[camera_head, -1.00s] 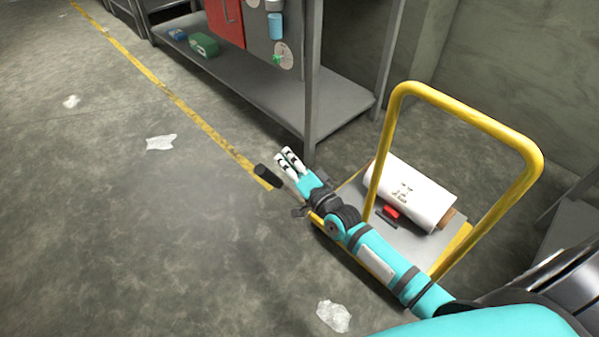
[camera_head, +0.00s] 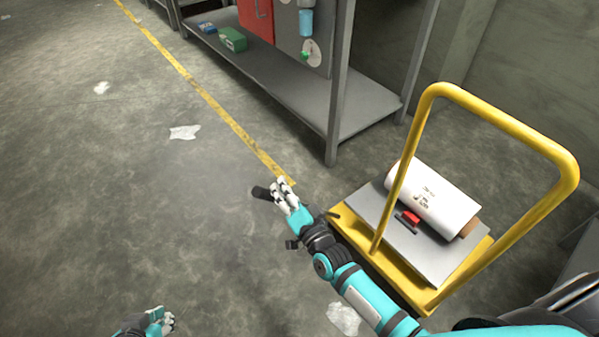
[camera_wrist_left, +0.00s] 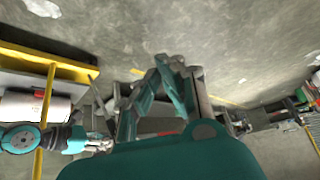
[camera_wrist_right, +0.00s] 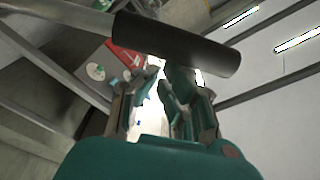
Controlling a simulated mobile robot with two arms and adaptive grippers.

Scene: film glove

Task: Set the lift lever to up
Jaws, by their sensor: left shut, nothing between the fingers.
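A black cylindrical grip (camera_head: 262,192), which looks like the lift lever's handle, shows just left of my right gripper (camera_head: 284,196) in the head view. In the right wrist view the grip (camera_wrist_right: 178,46) lies tilted across the picture on a pale metal rod, in front of my right fingertips (camera_wrist_right: 163,76). The fingers stand apart with nothing visible between them; contact with the grip cannot be told. The lever's base is hidden. My left gripper (camera_head: 166,320) is low at the bottom left, shut and empty, away from the lever; its fingertips (camera_wrist_left: 165,62) meet in the left wrist view.
A yellow-framed cart (camera_head: 430,88) carrying a white film roll (camera_head: 434,198) and a red item (camera_head: 411,217) stands right of my right arm. A grey shelf rack (camera_head: 335,120) is behind. The floor at left is open, with plastic scraps (camera_head: 184,132) and a yellow line.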

